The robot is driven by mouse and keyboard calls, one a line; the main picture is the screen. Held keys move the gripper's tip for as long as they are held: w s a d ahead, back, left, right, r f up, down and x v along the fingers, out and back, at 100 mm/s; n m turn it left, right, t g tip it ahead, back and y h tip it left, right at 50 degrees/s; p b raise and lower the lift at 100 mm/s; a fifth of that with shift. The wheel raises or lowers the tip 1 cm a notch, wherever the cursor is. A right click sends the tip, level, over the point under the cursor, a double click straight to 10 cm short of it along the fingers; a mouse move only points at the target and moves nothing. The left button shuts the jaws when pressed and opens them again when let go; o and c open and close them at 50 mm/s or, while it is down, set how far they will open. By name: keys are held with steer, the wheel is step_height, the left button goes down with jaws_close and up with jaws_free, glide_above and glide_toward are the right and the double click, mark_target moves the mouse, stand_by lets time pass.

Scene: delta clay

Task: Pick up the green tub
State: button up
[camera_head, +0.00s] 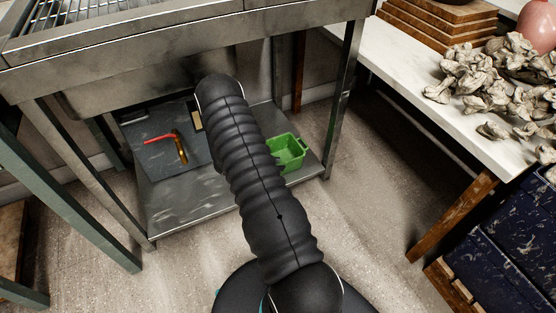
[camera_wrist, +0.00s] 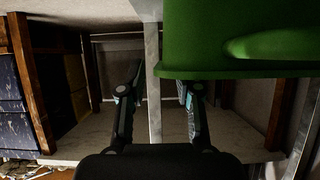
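The green tub (camera_head: 288,152) sits on the right part of the metal lower shelf (camera_head: 190,198) under the steel counter. It is partly covered by my black sleeved arm in the head view. In the wrist view, the tub (camera_wrist: 230,35) fills the upper right, close to the camera, with its rim edge facing my fingers. My gripper (camera_wrist: 158,76) is open, its two fingers apart. The right fingertip meets or passes behind the tub's rim; I cannot tell whether it touches. The left finger is clear of the tub. In the head view my gripper is hidden behind my arm.
A red-and-brass pipe-like object (camera_head: 178,146) lies on a dark slab (camera_head: 165,160) at the shelf's left. Metal counter legs (camera_head: 345,100) stand close to the tub's right. A marble-topped table (camera_head: 400,70) with clay lumps (camera_head: 490,85) is at right. The floor between is clear.

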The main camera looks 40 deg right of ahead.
mark_target(285, 163)
steer(key=x, duration=0.4)
steer(key=shift+w+d+f, duration=0.1)
steer(key=shift+d+f, duration=0.05)
steer(key=shift+d, duration=0.25)
jaws_close()
